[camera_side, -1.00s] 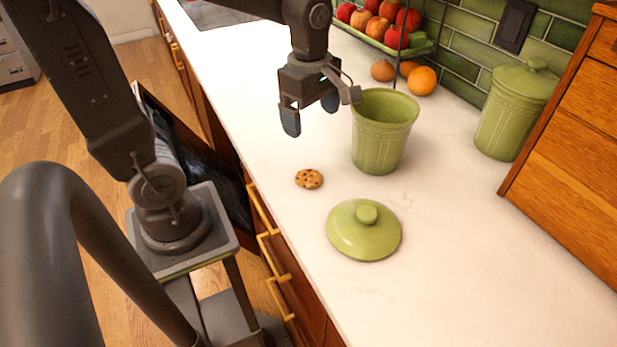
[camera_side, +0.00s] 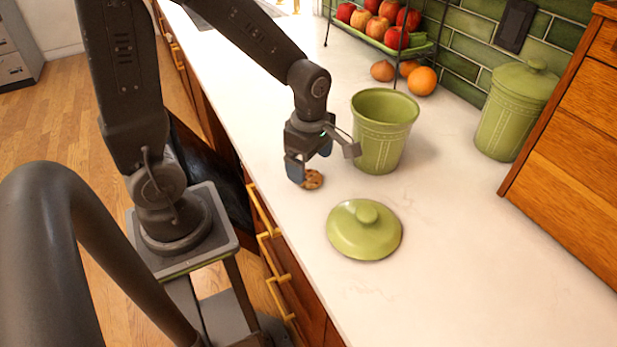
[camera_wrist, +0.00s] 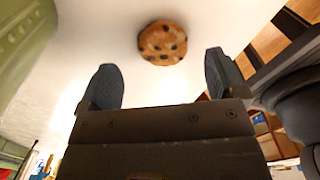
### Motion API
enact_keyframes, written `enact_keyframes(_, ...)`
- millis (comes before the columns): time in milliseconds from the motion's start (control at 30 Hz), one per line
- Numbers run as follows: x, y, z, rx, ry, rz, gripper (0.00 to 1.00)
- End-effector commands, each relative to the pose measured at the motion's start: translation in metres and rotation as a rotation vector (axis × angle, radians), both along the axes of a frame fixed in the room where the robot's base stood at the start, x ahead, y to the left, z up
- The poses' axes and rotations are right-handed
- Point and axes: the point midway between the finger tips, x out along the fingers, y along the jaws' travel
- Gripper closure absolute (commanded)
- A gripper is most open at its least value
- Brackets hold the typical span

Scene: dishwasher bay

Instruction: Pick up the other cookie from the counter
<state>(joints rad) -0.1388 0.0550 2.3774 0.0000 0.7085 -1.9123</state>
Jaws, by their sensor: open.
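A round chocolate chip cookie (camera_side: 313,180) lies flat on the white counter, in front of the open green jar. My gripper (camera_side: 309,168) is low over the counter at the cookie and hides part of it in the side view. In the wrist view, the cookie (camera_wrist: 162,43) shows whole, beyond the fingertips and roughly midway between them. My gripper (camera_wrist: 163,72) is open there, with nothing between its two fingers.
The open green jar (camera_side: 378,140) stands just behind and right of my gripper. Its green lid (camera_side: 363,230) lies on the counter to the front right. A closed green canister (camera_side: 512,115), an orange (camera_side: 422,81) and a fruit rack (camera_side: 400,45) are farther back. The counter's right front is clear.

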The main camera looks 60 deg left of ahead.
Motion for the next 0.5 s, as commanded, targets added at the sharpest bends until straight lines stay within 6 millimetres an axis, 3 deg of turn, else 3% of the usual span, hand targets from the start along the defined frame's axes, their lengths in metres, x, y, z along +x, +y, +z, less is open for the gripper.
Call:
enact_keyframes(200, -0.003, 0.0, -0.029, -0.001, 0.005, 0.0, 0.1)
enact_keyframes(500, -0.003, 0.0, -0.032, 0.0, 0.0, 0.0, 0.11)
